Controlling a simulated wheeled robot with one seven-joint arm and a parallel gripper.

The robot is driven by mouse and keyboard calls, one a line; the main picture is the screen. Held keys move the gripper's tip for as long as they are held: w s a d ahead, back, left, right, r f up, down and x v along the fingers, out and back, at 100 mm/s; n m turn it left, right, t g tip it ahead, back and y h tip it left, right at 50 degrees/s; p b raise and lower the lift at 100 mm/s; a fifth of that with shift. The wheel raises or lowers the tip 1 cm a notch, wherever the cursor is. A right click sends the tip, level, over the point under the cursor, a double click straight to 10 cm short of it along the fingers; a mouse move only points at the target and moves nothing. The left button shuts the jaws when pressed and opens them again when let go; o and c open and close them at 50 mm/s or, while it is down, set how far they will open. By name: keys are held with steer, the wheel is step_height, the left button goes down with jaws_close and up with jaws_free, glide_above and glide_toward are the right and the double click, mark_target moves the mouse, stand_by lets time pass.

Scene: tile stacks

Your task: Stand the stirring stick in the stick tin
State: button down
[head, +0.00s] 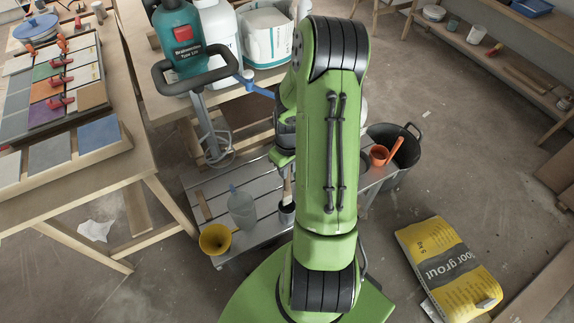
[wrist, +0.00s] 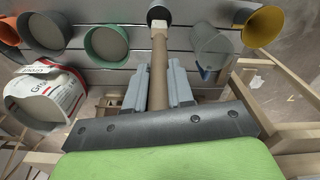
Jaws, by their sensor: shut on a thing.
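The stirring stick (wrist: 158,72) is a long wooden stick with a paler end. My gripper (wrist: 155,82) is shut on it, with one grey finger on each side in the wrist view. The stick's far end overlaps the mouth of a small dark tin (wrist: 158,13); I cannot tell whether it is inside or just above. In the head view the stick (head: 287,186) is nearly upright over the dark tin (head: 287,215), which stands on the slatted bench. My arm hides most of my gripper there.
A yellow cup (head: 215,239) and a translucent jug (head: 242,208) stand left of the tin on the bench (head: 205,183). In the wrist view a green-rimmed cup (wrist: 106,43), a grey cup (wrist: 44,33) and a white printed container (wrist: 45,95) are on the other side.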

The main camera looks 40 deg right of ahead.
mark_target(287, 182)
steer(key=shift+f+b, duration=3.35)
steer(key=shift+f, duration=0.75)
steer(key=c, duration=0.9)
jaws_free()
steer(key=shift+r, duration=0.1)
steer(key=r+p, duration=0.1)
steer(key=r, duration=0.4)
steer(key=r+p, duration=0.2)
steer(key=r, duration=0.3)
steer(key=r+p, duration=0.2)
steer(key=r, duration=0.3)
steer(key=shift+s+r, duration=0.35)
steer(key=shift+r, duration=0.05)
steer(key=shift+a, duration=0.1)
